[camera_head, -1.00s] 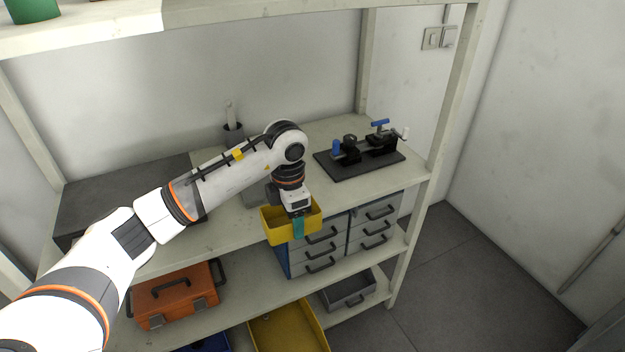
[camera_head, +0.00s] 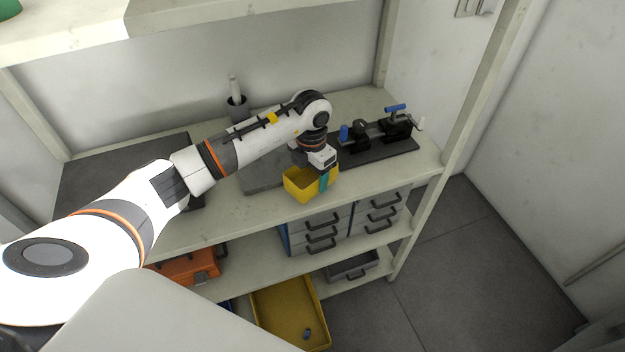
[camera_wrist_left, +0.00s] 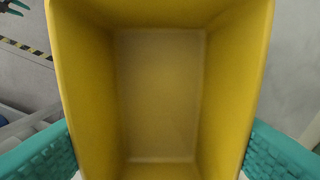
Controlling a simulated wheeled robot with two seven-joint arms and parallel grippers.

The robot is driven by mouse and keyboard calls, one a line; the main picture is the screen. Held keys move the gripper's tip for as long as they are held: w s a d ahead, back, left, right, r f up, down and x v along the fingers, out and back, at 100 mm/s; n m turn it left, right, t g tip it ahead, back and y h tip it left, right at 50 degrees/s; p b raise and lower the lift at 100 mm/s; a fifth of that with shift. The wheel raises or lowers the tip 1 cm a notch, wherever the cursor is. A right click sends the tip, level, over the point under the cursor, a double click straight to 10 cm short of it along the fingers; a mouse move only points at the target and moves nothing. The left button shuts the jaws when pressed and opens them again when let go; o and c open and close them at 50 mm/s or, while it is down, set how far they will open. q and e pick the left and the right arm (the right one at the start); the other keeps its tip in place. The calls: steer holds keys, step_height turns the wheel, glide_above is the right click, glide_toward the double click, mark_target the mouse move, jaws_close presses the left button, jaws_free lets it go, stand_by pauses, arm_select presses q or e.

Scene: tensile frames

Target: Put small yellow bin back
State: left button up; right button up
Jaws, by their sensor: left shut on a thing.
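The small yellow bin (camera_head: 298,182) is in my left gripper (camera_head: 324,180), at the front edge of the middle shelf in the head view. The gripper's teal finger shows against the bin's right side. In the left wrist view the yellow bin (camera_wrist_left: 160,95) fills the middle, upright and empty. The teal fingers of my left gripper (camera_wrist_left: 160,150) press on its two sides. I cannot tell whether the bin touches the shelf. My right gripper is not in view.
The middle shelf (camera_head: 375,175) holds a grey slab (camera_head: 262,180), a dark cup (camera_head: 238,108) and a black board with blue-handled clamps (camera_head: 375,140). Below are grey drawers (camera_head: 320,235), an orange toolbox (camera_head: 190,268) and a large yellow tray (camera_head: 285,312). A post (camera_head: 480,95) stands at the right.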

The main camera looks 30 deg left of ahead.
mark_target(312, 181)
arm_select(q)
step_height(312, 181, down, 4)
steer(key=shift+w+p, duration=0.15)
steer(key=shift+p, duration=0.25)
steer(key=shift+f, duration=0.25)
steer(key=o, duration=0.7)
steer(key=shift+r, duration=0.1)
